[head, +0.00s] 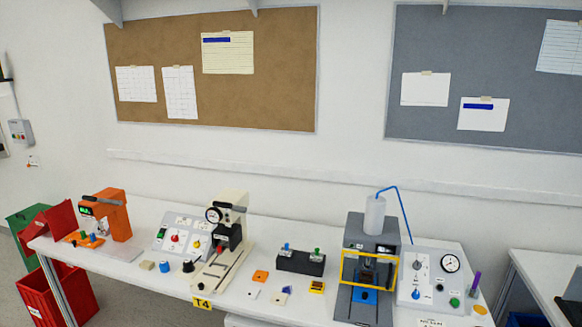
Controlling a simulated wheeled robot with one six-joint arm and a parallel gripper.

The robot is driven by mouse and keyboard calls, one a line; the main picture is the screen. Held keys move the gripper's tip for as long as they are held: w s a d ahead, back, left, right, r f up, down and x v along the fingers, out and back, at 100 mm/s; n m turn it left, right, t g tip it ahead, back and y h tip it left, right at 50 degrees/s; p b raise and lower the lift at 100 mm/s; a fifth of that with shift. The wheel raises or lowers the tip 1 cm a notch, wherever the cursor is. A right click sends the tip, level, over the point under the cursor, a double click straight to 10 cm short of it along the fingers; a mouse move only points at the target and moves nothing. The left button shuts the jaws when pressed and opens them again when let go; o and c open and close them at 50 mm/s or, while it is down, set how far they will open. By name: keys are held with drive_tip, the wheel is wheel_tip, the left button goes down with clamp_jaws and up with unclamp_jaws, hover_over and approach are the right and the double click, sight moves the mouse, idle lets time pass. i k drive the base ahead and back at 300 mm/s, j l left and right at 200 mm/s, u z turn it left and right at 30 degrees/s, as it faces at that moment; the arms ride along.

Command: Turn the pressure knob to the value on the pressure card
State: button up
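A sloped grey-white control panel (407,303) stands at the right end of the bench. It carries a round dial gauge (451,263), a blue knob (416,294), a pale round control (419,262) and a green button (454,302). Which of these is the pressure knob I cannot tell, as the labels are too small to read. A white card (431,323) with dark print lies at the front edge below the panel, cut off by the picture's bottom edge. I cannot read it or tell whether it is the pressure card. My gripper is not in view.
A grey press with a yellow frame (349,252) stands left of the panel. A cream press (236,196), another control panel (186,224) and an orange machine (120,213) stand farther left. Small loose parts lie along the bench front. Papers hang on two boards (280,60).

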sight(416, 266)
drive_tip(key=i+l+z, duration=0.15)
drive_tip(key=i+l, duration=0.15)
drive_tip(key=i, duration=0.2)
drive_tip(key=i+l+z, duration=0.2)
drive_tip(key=i, duration=0.3)
drive_tip(key=i+l+z, duration=0.15)
drive_tip(key=i, duration=0.35)
drive_tip(key=l+z, duration=0.5)
drive_tip(key=k+l, duration=0.05)
drive_tip(key=l, duration=0.05)
